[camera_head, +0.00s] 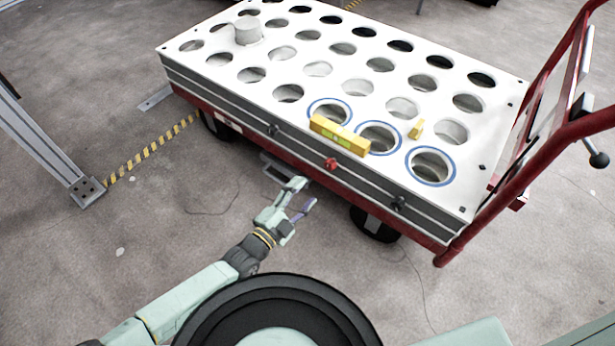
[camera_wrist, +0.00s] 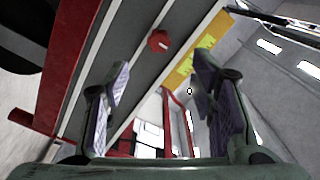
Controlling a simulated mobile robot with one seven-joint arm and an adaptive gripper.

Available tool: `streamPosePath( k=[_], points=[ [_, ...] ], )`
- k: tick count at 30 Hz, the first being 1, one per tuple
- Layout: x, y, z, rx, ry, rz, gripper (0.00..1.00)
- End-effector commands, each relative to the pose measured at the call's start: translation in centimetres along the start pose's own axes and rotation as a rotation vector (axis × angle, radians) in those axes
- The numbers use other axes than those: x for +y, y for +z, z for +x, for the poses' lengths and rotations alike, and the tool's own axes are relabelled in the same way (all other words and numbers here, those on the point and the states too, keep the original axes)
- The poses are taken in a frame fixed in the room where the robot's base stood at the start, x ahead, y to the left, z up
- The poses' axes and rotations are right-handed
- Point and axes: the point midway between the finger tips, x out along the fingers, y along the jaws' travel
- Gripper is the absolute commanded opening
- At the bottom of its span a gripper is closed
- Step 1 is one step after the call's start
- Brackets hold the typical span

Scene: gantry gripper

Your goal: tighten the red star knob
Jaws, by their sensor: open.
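The red star knob (camera_head: 331,164) sits on the front side face of the white-topped cart, below a yellow level. It also shows in the wrist view (camera_wrist: 159,41), above and between my fingers. My gripper (camera_head: 303,198) is open and empty, in front of the cart's side and to the lower left of the knob in the head view. In the wrist view my gripper's (camera_wrist: 165,88) two purple-padded fingers are spread wide. The knob lies beyond the fingertips, apart from them.
The cart's white top (camera_head: 340,68) has rows of round holes, some ringed blue. A yellow level (camera_head: 340,134) lies along its front edge. Black knobs (camera_head: 272,131) (camera_head: 398,203) flank the red one. A red handle frame (camera_head: 540,100) stands at the right. Floor to the left is open.

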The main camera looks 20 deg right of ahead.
Motion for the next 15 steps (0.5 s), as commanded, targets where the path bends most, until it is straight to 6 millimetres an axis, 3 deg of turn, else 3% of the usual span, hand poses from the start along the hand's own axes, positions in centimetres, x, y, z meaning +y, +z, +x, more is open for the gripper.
streamPosePath(
  k=[5, 15],
  points=[
    [0.0, 0.1, 1.6, 0.003, 0.005, 0.003, 0.51],
    [0.0, 0.1, 8.0, 0.001, 0.003, 0.003, 0.51]
  ],
)
